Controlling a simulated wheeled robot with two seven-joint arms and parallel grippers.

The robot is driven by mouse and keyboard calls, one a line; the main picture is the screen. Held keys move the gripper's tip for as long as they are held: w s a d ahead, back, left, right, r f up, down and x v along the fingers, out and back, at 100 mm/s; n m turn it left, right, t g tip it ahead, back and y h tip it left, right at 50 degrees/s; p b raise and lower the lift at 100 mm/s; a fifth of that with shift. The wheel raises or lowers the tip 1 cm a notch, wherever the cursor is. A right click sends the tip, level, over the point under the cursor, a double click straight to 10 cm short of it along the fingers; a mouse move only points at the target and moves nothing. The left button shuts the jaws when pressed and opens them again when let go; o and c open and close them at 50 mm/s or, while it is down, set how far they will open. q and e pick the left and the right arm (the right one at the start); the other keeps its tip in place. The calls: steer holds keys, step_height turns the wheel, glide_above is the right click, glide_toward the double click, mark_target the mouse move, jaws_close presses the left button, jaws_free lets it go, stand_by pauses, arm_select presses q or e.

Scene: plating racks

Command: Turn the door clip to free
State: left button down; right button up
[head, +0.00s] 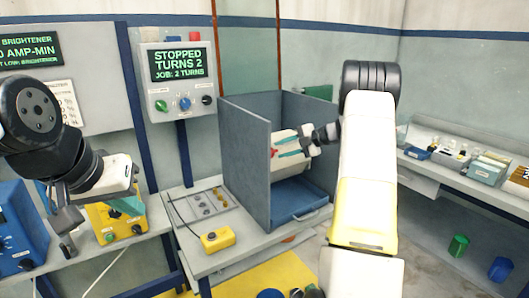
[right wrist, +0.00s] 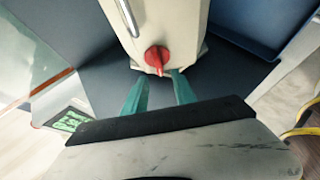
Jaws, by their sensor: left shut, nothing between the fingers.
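The door clip is a small red knob (right wrist: 157,57) on the end of a cream barrel (right wrist: 158,20). It also shows small in the head view (head: 273,153), with the barrel (head: 290,165) inside a grey open-fronted box (head: 245,165). My right gripper (right wrist: 158,82) is open; its two teal fingers point at the knob, one on each side of its lower end. I cannot tell whether they touch it. In the head view the right gripper (head: 287,147) reaches into the box. My left gripper (head: 140,208) is shut and empty, over the left bench.
A blue tray (head: 300,203) lies in the box bottom. A yellow pendant (head: 217,240) and a parts tray (head: 205,204) sit on the bench left of the box. A control panel (head: 178,80) reads STOPPED.

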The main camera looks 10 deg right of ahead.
steer(key=shift+v, duration=1.35)
